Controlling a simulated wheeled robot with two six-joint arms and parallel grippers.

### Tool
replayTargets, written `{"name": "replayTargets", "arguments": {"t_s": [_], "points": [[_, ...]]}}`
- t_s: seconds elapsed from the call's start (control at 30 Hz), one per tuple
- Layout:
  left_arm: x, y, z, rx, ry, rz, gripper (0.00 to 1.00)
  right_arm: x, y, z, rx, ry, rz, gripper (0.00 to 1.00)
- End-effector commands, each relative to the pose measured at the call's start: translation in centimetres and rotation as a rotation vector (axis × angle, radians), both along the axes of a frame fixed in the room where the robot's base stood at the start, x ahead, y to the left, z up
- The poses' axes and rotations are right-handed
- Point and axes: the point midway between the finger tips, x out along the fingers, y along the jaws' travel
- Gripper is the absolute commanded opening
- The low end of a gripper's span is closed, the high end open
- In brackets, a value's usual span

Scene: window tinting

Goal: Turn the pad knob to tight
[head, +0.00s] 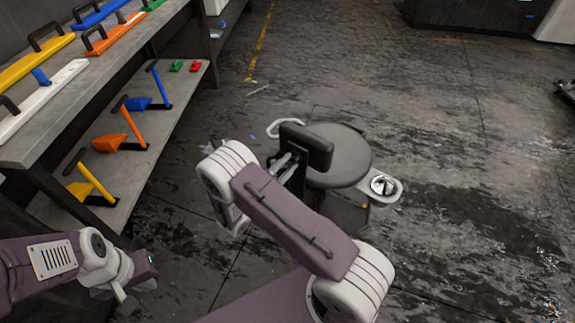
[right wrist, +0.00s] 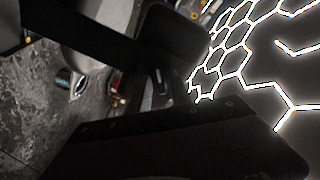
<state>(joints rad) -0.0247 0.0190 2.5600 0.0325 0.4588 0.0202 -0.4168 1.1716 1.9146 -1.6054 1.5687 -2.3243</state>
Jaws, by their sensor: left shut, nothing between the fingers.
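A stool with a round grey seat (head: 345,150) stands on the floor in the middle of the head view. A dark back pad (head: 308,146) rises at its left side, on a dark upright partly covered by my right arm. I cannot pick out the pad knob or its setting in either view. My right arm reaches over to the pad's near side, and its gripper is hidden or too dark to make out. The right wrist view is close among dark parts, with a small red part (right wrist: 115,88) near the middle. My left gripper (head: 145,287) is shut and empty at lower left.
A small side tray (head: 385,189) with a shiny round item sticks out right of the seat. A grey shelf unit (head: 128,158) along the left holds coloured hand tools, close to my left arm. The floor right of the stool is open.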

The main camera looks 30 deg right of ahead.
Motion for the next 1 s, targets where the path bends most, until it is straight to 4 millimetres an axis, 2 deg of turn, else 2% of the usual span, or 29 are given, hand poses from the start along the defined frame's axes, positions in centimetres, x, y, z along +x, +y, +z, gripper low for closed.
{"name": "replayTargets", "arguments": {"t_s": [0.03,0.07,0.47,0.67,1.0], "points": [[0.0,0.0,0.0,0.0,0.0,0.0,0.0,0.0,0.0,0.0,0.0,0.0,0.0,0.07],[0.0,0.0,0.0,0.0,0.0,0.0,0.0,0.0,0.0,0.0,0.0,0.0,0.0,0.0],[0.0,0.0,0.4,0.0,0.0,0.0,0.0,0.0,0.0,0.1,0.017,-0.037,-0.001,0.0],[0.0,0.0,1.3,0.0,0.0,0.0,0.0,0.0,0.0,0.3,0.07,-0.144,-0.001,0.0],[0.0,0.0,2.9,0.0,0.0,0.0,0.0,0.0,0.0,0.3,0.206,-0.426,-0.001,0.0]]}}
